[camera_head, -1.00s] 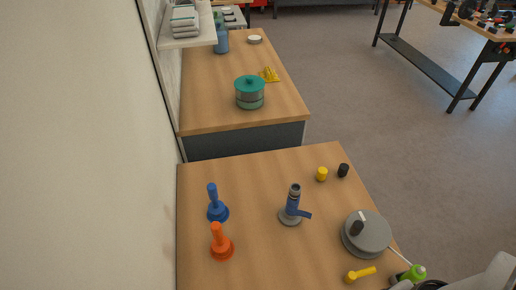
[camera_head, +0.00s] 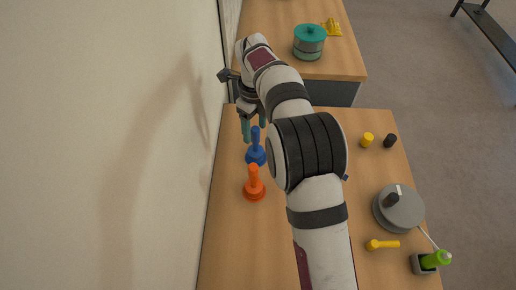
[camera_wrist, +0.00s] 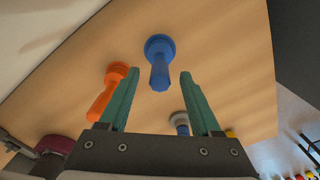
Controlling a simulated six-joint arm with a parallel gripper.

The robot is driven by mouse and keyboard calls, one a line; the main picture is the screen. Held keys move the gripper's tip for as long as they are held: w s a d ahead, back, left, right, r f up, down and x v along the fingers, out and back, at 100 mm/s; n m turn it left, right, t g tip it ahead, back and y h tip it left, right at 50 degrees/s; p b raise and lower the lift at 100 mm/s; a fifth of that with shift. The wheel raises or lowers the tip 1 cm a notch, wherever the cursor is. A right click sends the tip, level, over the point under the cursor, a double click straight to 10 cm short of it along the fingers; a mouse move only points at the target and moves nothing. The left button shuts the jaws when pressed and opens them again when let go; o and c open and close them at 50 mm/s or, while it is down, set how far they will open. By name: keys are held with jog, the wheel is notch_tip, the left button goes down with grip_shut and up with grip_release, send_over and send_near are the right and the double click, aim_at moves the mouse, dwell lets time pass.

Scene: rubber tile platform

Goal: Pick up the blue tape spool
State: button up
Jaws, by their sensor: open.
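The blue thing (camera_head: 256,156), with a round wide base and a narrow upright handle, stands on the wooden table; no other shape here looks more like a blue tape spool. It shows in the wrist view (camera_wrist: 160,60) beyond and between the fingertips. My gripper (camera_head: 254,124) has teal fingers pointing down, just above and behind the blue thing in the head view. In the wrist view my gripper (camera_wrist: 160,76) is spread open with nothing held between its fingers. The blue thing appears apart from both fingers.
An orange thing (camera_head: 254,188) of like shape stands close in front of the blue one. My arm hides a grey-blue device (camera_wrist: 181,122). A grey round device (camera_head: 398,212), yellow cylinder (camera_head: 367,140) and black cylinder (camera_head: 390,141) stand at right. A wall borders the left.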

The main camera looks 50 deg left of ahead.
aim_at(256, 142)
notch_tip(256, 142, down, 6)
jog(key=shift+d+f, duration=0.1)
jog(key=shift+f, duration=0.15)
grip_shut()
dwell(1.3)
